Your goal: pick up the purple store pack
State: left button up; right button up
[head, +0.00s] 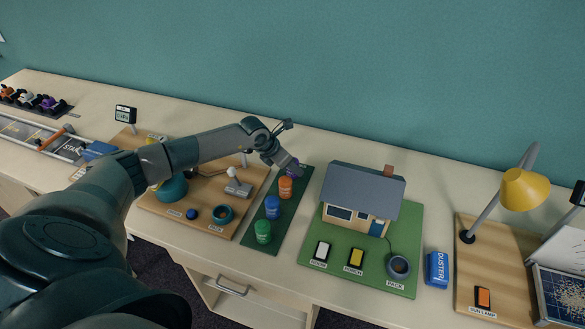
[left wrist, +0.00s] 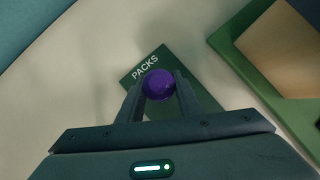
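The purple store pack (head: 293,172) stands at the far end of a dark green mat (head: 271,211), partly hidden behind my left gripper in the head view. My left gripper (head: 289,166) reaches down over it from the left. In the left wrist view the round purple top of the pack (left wrist: 158,84) sits between the two fingertips (left wrist: 159,88), with one finger on each side. I see no clear gap, but cannot tell whether the fingers press on it. My right gripper is not in view.
Orange (head: 286,187), blue (head: 272,207) and green (head: 263,232) packs line the same mat towards the front. A model house (head: 362,200) on a green board stands close on the right. A wooden board (head: 223,226) with a teal vessel lies left.

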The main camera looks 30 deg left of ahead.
pick_arm(q)
jog(key=shift+r, duration=0.15)
notch_tip(320, 180, up, 9)
jog(key=b, duration=0.4)
jog(key=shift+r, duration=0.4)
dwell(0.3)
